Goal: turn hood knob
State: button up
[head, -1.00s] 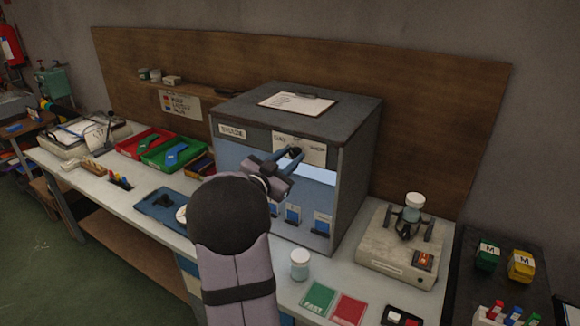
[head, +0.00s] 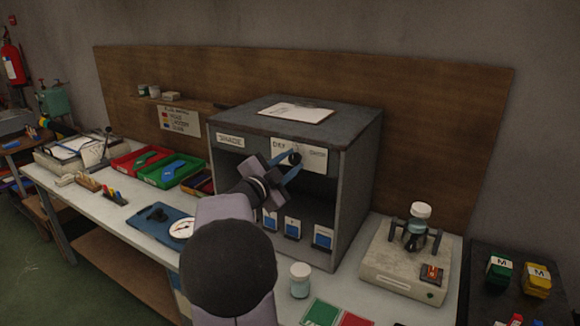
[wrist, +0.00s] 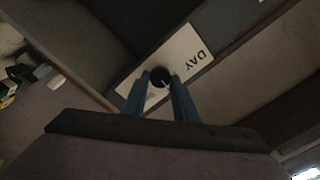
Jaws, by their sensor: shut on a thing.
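The hood (head: 355,160) is a grey open-fronted box on the bench, with a dark, unlit interior. Its black round knob (head: 295,158) sits on a white label plate (head: 315,160) on the top front edge, with DAY at left and a second, hard-to-read word at right. My gripper (head: 288,162) is shut on the knob, its blue fingers on either side. The wrist view shows the knob (wrist: 160,76) between the fingertips, with a pale pointer line on its face, and DAY beside it. The exact knob setting is hard to tell.
Several blue-labelled cards (head: 292,228) stand inside the hood. A jar (head: 300,280) stands before it, and a device with a flask (head: 405,265) stands to the right. Red and green trays (head: 172,172) lie left. A clipboard (head: 296,112) lies on the hood.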

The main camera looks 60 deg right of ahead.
jog(key=o, duration=1)
jog(key=shift+a, duration=0.1)
jog(key=shift+a+b, duration=0.9)
jog(key=shift+a, duration=2.7)
